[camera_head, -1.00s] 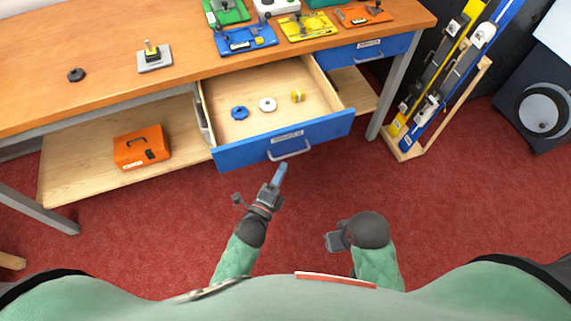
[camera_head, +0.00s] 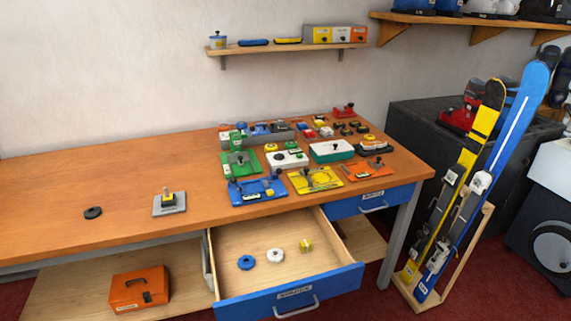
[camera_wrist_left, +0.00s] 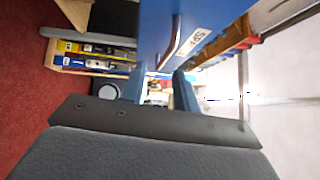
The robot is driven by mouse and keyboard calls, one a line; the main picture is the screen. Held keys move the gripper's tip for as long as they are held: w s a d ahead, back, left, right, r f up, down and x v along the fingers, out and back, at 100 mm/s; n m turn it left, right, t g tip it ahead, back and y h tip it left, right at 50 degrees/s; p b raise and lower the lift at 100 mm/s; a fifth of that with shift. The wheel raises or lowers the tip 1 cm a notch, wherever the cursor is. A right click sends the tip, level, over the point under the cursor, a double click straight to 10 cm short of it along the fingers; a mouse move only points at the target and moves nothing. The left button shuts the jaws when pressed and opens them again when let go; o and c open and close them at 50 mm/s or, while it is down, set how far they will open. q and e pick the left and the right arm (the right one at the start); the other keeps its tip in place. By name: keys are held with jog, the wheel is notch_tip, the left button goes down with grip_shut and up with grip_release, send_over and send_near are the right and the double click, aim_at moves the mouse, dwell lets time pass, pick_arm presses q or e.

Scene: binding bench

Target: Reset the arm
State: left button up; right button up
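My left gripper (camera_wrist_left: 160,88) shows in the left wrist view. Its two blue-grey fingers stand apart with nothing seen held between them. The blue drawer front (camera_wrist_left: 195,18) with its white label is just beyond the fingertips; I cannot tell whether they touch it. In the head view the drawer (camera_head: 290,295) is pulled out, holding a blue disc (camera_head: 246,262), a white disc (camera_head: 275,255) and a yellow piece (camera_head: 305,245). Neither arm shows in the head view now, and my right gripper is in no current view.
The wooden bench (camera_head: 110,190) carries several coloured jigs and tools at its right half. An orange toolbox (camera_head: 139,288) sits on the lower shelf. Yellow and blue skis (camera_head: 455,190) stand in a rack to the right. A wall shelf (camera_head: 290,49) hangs above the bench.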

pick_arm(q)
jog(key=s+a+f+n+g+y, duration=0.3)
jog(key=a+f+n+g+y, duration=0.6)
jog(key=n, duration=0.7)
jog(key=s+a+r+n+g+h, duration=0.1)
jog(key=s+a+r+n+g, duration=0.1)
jog(key=s, duration=0.5)
jog(key=s+a+r+n+g, duration=0.3)
jog(key=s+r+g, duration=0.1)
jog(key=s, duration=0.4)
jog(key=shift+s+n+h, duration=0.15)
jog(key=shift+n+h, duration=0.15)
jog(key=shift+h, duration=0.1)
